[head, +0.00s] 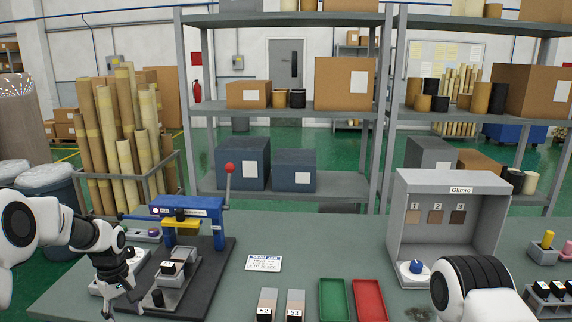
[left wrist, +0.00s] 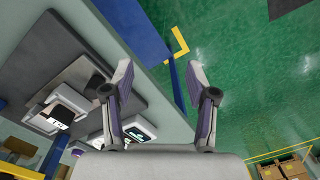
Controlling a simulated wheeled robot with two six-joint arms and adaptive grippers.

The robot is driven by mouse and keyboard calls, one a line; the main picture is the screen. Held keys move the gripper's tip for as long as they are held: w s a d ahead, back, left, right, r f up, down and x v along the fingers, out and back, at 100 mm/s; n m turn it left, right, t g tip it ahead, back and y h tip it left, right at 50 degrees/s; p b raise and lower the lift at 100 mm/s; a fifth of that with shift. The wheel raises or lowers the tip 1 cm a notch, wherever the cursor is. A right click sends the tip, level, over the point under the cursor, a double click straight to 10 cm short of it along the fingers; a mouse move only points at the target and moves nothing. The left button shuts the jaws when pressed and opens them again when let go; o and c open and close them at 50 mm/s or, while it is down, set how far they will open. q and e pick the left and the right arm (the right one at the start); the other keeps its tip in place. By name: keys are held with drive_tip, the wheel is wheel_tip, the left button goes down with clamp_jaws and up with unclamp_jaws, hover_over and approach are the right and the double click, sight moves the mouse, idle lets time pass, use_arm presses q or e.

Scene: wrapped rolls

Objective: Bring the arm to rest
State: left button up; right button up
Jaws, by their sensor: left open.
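My left gripper (head: 125,300) is at the lower left in the head view, over the left front part of the table (head: 262,228). In the left wrist view its two fingers (left wrist: 158,85) are spread apart with nothing between them. Past the fingers that view shows the table edge and the green floor. My right arm shows only as a white and black link at the lower right of the head view, and its gripper is out of the picture.
A blue press with a red-knobbed lever (head: 205,218) stands on a dark base beside my left gripper. A grey booth (head: 447,190), a green tray (head: 333,300) and a red tray (head: 369,300) are further right. The table's middle is mostly clear.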

use_arm(q)
drive_tip(key=s+d+f+m+g+b, duration=0.2)
drive_tip(key=s+d+f, duration=0.4)
drive_tip(key=s+f, duration=0.7)
drive_tip(key=s+d+f+m+g+b, duration=0.1)
drive_tip(key=s+d+f+g+b, duration=0.3)
drive_tip(key=s+f, duration=0.85)
drive_tip(key=s+d+m+t+p, duration=0.1)
drive_tip(key=s+d+m+t, duration=0.3)
drive_tip(key=s, duration=0.6)
drive_tip(key=m+t, duration=0.2)
drive_tip(key=shift+s+m, duration=0.2)
drive_tip(key=shift+m, duration=0.2)
use_arm(e)
drive_tip(key=f, duration=0.5)
drive_tip(key=shift+w+f, duration=0.2)
drive_tip(key=shift+w, duration=0.15)
drive_tip(key=shift+s, duration=0.1)
